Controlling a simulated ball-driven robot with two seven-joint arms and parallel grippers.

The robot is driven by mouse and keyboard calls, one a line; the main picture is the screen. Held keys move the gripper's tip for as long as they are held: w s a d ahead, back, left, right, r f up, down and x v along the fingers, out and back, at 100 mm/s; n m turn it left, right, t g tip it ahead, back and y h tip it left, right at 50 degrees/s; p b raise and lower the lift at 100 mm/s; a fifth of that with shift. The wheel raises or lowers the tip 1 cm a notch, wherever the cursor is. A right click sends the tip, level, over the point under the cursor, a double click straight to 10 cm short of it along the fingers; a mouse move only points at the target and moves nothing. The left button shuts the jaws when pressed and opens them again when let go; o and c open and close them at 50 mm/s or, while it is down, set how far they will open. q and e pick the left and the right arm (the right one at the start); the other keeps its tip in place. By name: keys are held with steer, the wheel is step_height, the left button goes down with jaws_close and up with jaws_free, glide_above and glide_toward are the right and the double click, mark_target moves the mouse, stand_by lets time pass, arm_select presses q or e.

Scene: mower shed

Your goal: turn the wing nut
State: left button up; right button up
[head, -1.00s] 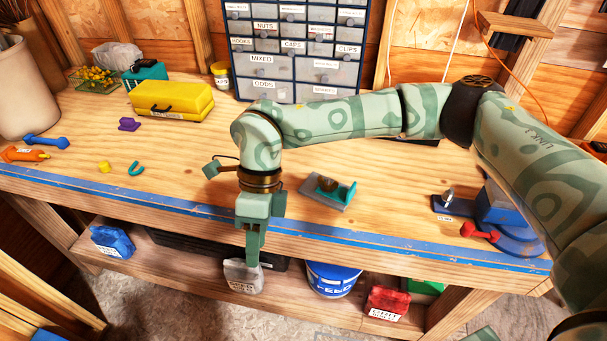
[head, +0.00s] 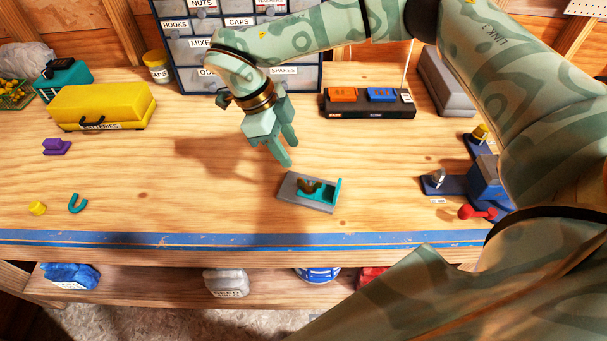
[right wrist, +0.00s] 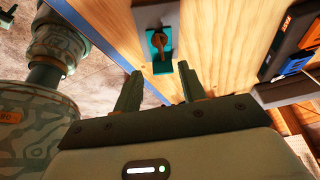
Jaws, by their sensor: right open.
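The wing nut (head: 309,186) is a small brown-bronze piece on a grey plate with a teal bracket (head: 322,198), lying on the workbench near its front edge. It also shows in the right wrist view (right wrist: 160,42), ahead of and between the fingers. My right gripper (head: 289,154) is open and empty, above the bench, a little behind and left of the wing nut, apart from it. Its two fingers also show in the right wrist view (right wrist: 162,92). My left gripper is not in view.
A charger (head: 368,104) with orange and blue blocks stands behind the wing nut. A blue vise-like tool (head: 480,180) with a red knob is at right. A yellow battery case (head: 102,105) and drawer cabinet (head: 180,60) are at the back. The bench left of the wing nut is mostly clear.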

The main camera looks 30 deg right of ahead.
mark_target(306, 184)
steer(key=x, duration=0.9)
steer(key=shift+f, duration=0.1)
steer(key=shift+s+d+f+b, duration=0.1)
steer(key=shift+d+f+b, duration=0.05)
steer(key=shift+f+b, duration=0.2)
steer(key=shift+f, duration=0.15)
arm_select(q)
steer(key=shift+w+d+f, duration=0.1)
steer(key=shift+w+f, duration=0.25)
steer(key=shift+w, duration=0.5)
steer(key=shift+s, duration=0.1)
arm_select(e)
jaws_close()
